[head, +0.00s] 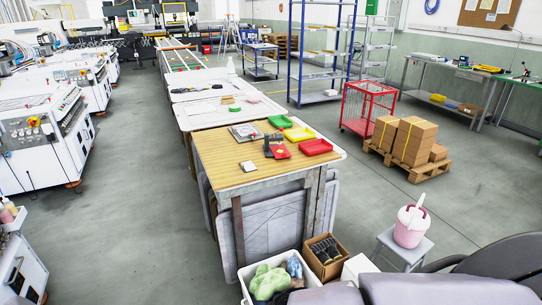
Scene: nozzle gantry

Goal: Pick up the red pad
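A small red item (281,152), which looks like the red pad, lies on the wood-topped table (222,172) in the middle of the head view. It is beside a small dark upright object (268,146), which may hide part of it. A shallow red tray (316,147) lies just to its right, apart from it. My gripper is not in view.
A yellow tray (299,134), a green tray (280,122), a grey metal plate (245,132) and a pale block (249,166) share the tabletop. Boxes stand at the table's front foot. A stool with a pink bucket (409,228) stands right; floor (345,205) between is clear.

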